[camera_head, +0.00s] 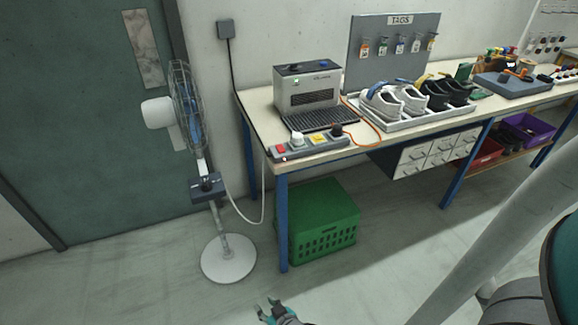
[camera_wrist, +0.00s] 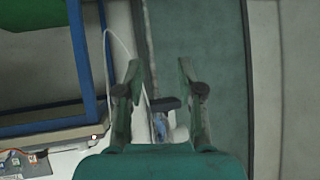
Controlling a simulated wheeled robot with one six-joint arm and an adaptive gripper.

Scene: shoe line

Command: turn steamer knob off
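A grey vented box, which looks like the steamer (camera_head: 307,92), stands at the left end of the workbench (camera_head: 262,112). Its top is dark with a small dark knob (camera_head: 295,67); the knob's setting is too small to tell. A green spot shows on its upper front. In front of it lies a grey control strip (camera_head: 311,149) with a red switch, a white knob (camera_head: 297,139), a yellow label and a black knob (camera_head: 336,130). My gripper (camera_head: 268,307) is low over the floor in front of the bench, away from the knobs. In the wrist view my gripper (camera_wrist: 160,72) is open and empty.
A standing fan (camera_head: 188,110) is left of the bench, its round base (camera_head: 229,258) on the floor. A green crate (camera_head: 322,222) sits under the bench. A tray (camera_head: 418,122) with shoes is right of the steamer. Open floor lies in front.

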